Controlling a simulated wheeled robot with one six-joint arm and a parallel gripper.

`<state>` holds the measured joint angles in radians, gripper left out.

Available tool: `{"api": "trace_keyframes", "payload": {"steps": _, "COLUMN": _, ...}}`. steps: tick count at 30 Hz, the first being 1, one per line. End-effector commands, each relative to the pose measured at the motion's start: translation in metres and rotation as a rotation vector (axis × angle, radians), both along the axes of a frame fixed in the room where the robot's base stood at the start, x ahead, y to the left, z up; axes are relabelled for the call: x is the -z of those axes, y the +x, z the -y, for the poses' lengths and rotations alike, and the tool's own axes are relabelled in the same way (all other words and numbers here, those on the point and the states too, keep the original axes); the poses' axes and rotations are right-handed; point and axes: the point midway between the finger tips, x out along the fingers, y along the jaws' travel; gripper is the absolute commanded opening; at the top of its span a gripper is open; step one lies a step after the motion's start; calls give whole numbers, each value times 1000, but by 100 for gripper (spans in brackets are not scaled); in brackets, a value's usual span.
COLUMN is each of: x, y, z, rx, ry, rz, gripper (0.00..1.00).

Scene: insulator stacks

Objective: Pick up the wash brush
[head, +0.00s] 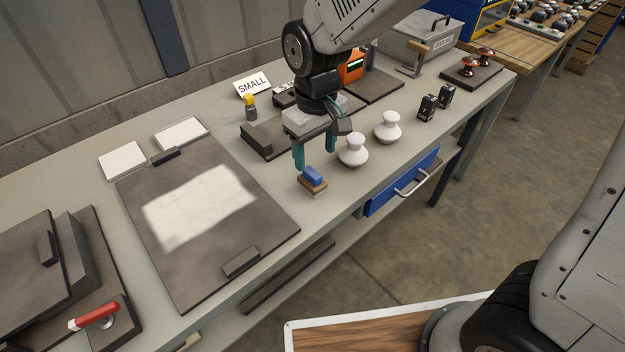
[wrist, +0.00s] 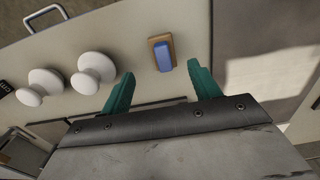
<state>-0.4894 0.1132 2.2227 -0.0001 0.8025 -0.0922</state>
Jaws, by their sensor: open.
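The wash brush (head: 313,178) is a small block with a blue top on a tan base, lying on the workbench near its front edge. In the wrist view the brush (wrist: 162,52) lies beyond my fingertips, between their lines. My gripper (head: 314,160) is open, with two teal fingers pointing down above the bench, close to the brush. In the wrist view my gripper (wrist: 160,82) has nothing between its fingers. In the head view the left finger partly overlaps the area just behind the brush. I cannot tell the exact height of the fingertips.
Two white insulators (head: 353,151) (head: 387,127) stand just right of my gripper. A dark flat mat (head: 160,270) with a pale patch lies to the left. A "SMALL" sign (head: 252,86) and a yellow-topped bottle (head: 250,108) stand behind. A blue drawer (head: 400,181) hangs under the front edge.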

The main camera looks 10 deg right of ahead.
Motion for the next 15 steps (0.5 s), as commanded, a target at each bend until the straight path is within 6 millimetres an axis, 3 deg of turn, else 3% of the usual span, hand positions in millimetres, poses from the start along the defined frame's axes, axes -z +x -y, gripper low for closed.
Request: {"api": "trace_keyframes", "payload": {"steps": 15, "x": 64, "y": 0, "z": -6, "rx": -13, "ry": -4, "rz": -7, "gripper": 62}}
